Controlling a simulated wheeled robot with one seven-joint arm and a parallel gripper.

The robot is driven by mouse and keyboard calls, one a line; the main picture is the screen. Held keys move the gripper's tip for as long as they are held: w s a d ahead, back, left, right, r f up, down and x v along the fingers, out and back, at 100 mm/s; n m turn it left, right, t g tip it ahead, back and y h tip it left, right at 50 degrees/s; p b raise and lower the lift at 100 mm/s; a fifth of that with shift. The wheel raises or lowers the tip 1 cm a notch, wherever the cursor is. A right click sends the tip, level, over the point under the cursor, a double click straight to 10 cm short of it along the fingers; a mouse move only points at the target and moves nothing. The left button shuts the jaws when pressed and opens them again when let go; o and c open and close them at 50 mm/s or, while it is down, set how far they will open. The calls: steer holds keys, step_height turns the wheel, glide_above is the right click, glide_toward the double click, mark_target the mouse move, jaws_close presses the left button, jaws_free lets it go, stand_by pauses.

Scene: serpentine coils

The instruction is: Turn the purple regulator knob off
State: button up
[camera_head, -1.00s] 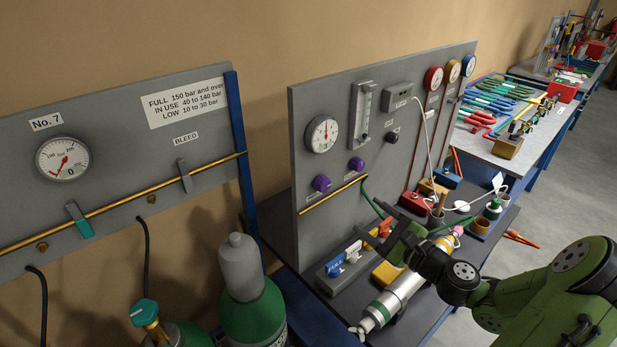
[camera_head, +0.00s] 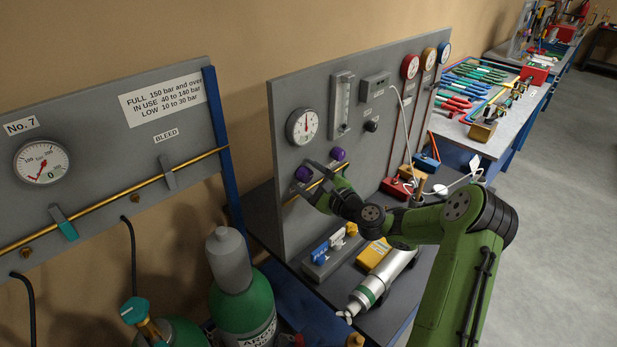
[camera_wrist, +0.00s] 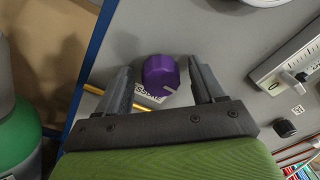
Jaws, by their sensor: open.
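Two purple knobs sit on the grey upright panel below a round gauge, a left one (camera_head: 303,174) and a right one (camera_head: 338,154). My gripper (camera_head: 314,176) is open in front of the panel, close to the left knob. In the wrist view a purple knob (camera_wrist: 160,74) with a light mark on its lower right side shows between my two open fingers (camera_wrist: 158,78). There is a gap between the knob and each finger in that picture. A label below the knob is partly hidden. I cannot tell how deep the fingertips reach beside the knob.
A brass pipe (camera_wrist: 100,90) runs just below the knobs. The gauge (camera_head: 302,126) and a flow meter (camera_head: 341,105) are above, with a black knob (camera_head: 371,126) to the right. A cylinder (camera_head: 382,281) and small valves (camera_head: 330,248) lie on the bench below.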

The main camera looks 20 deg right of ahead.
steer(key=c, duration=1.1)
steer(key=shift+o, duration=0.2)
steer(key=shift+f+n+b, duration=0.1)
steer(key=shift+n+b, duration=0.2)
steer(key=shift+b, duration=0.1)
steer(key=n+b, duration=0.2)
steer(key=b, duration=0.1)
steer(key=shift+f+n, duration=0.15)
steer(key=shift+n, duration=0.15)
steer(key=n+b, duration=0.5)
steer(key=b, duration=0.1)
steer(key=shift+f+n+y+b, duration=0.15)
steer(key=shift+n+y+b, duration=0.15)
steer(key=shift+n, duration=0.1)
steer(key=n+b, duration=0.4)
steer(key=b, duration=0.1)
steer(key=shift+f+n+b, duration=0.1)
steer(key=shift+n+b, duration=0.2)
steer(key=n+b, duration=0.5)
steer(key=shift+y, duration=0.3)
